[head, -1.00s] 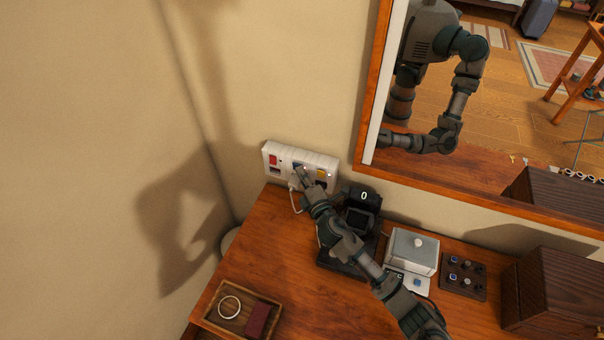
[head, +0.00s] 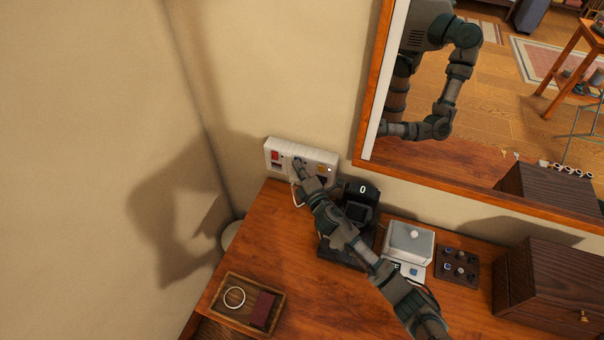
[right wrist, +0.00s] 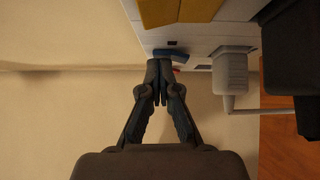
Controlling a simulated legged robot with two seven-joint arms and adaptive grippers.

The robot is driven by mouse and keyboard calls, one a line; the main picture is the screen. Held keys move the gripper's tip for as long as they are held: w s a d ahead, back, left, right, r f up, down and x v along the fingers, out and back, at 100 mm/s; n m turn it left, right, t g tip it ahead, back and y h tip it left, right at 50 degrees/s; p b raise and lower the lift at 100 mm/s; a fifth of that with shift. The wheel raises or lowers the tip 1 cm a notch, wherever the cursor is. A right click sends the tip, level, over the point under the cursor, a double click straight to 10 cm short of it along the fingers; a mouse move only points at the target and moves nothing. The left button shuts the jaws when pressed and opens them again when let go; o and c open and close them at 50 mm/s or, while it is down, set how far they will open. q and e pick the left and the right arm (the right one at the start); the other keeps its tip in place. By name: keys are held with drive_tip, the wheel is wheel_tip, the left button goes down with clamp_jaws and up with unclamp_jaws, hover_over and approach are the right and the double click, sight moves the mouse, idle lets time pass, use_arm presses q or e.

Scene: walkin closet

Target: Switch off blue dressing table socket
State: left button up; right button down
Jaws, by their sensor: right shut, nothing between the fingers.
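A white socket panel (head: 330,158) is on the wall above the back left of the dressing table (head: 258,248). It has a red switch at left and a yellow switch (head: 322,169) at right. The blue switch (right wrist: 172,54) shows in the right wrist view; my gripper covers most of its place in the head view. My right gripper (head: 299,164) is shut and empty, its tips in front of the panel. In the right wrist view its fingertips (right wrist: 163,64) overlap the blue switch's edge; I cannot tell if they press it. My left gripper is not in view.
A white plug (right wrist: 232,74) with a cable sits beside the blue switch. A black stand with a "0" display (head: 362,190), a white box (head: 408,243) and a dark wooden chest (head: 545,285) stand on the table. A tray (head: 225,312) lies front left. A mirror hangs above.

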drive_tip(key=v, duration=1.2)
drive_tip(key=shift+a, duration=0.1)
